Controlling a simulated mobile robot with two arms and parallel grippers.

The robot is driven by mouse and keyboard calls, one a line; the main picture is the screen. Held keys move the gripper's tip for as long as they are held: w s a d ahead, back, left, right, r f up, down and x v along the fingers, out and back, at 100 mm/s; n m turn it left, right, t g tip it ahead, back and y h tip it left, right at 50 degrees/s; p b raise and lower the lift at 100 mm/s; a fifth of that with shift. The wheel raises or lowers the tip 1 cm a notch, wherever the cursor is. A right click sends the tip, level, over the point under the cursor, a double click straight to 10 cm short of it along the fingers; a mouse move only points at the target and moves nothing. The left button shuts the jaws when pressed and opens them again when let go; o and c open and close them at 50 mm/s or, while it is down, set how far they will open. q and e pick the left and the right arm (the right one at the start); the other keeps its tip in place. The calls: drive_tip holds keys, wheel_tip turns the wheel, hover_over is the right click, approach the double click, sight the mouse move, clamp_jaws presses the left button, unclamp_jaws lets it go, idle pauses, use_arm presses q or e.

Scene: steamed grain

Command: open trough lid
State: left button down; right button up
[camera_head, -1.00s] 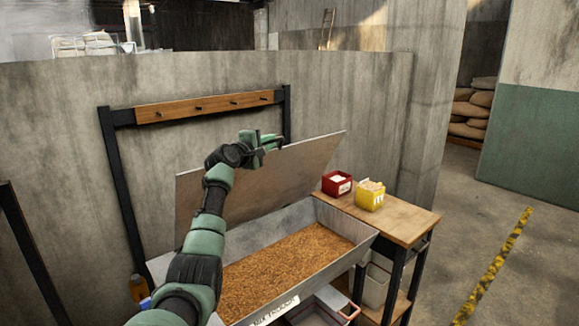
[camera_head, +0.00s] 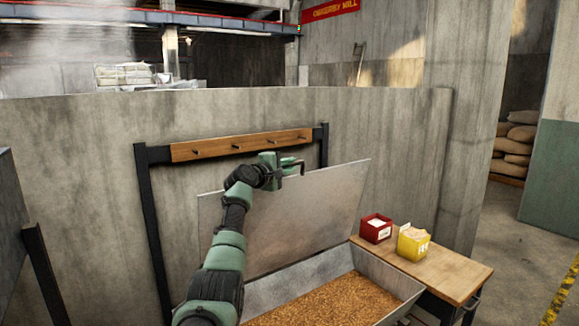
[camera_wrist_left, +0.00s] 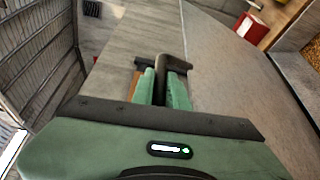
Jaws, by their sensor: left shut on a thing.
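The trough lid (camera_head: 315,205) is a grey metal sheet standing steeply raised at the back of the trough (camera_head: 402,302), leaning towards the wall. The trough is open and holds brown grain (camera_head: 345,300). My left gripper (camera_head: 290,163) is at the lid's top edge, shut on the dark lid handle. In the left wrist view, the green fingers (camera_wrist_left: 162,88) close around the dark bent handle (camera_wrist_left: 174,66), with the lid (camera_wrist_left: 225,75) to their right. The trough's lower front is out of view. My right gripper is not in view.
A wooden peg rail (camera_head: 245,145) on a black frame stands close behind the lid, before a concrete wall. To the right, a wooden table (camera_head: 455,273) carries a red box (camera_head: 376,229) and a yellow box (camera_head: 412,244). Sacks (camera_head: 514,150) lie at far right.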

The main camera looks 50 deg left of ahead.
use_arm(q)
drive_tip(key=c, duration=1.4)
unclamp_jaws()
drive_tip(key=shift+s+a+r, duration=0.1)
drive_tip(key=shift+r, duration=0.05)
drive_tip(key=shift+s+d+f+b, duration=0.25)
drive_tip(key=shift+s+b, duration=0.3)
drive_tip(key=shift+s, duration=0.05)
drive_tip(key=b+v, duration=0.2)
drive_tip(key=v, duration=0.3)
drive_tip(key=shift+s+d+r+b, duration=0.1)
drive_tip(key=shift+s+b, duration=0.25)
drive_tip(key=shift+b, duration=0.05)
drive_tip(key=shift+s+d+r, duration=0.1)
drive_tip(key=shift+s+d, duration=0.05)
drive_tip(key=shift+s, duration=0.25)
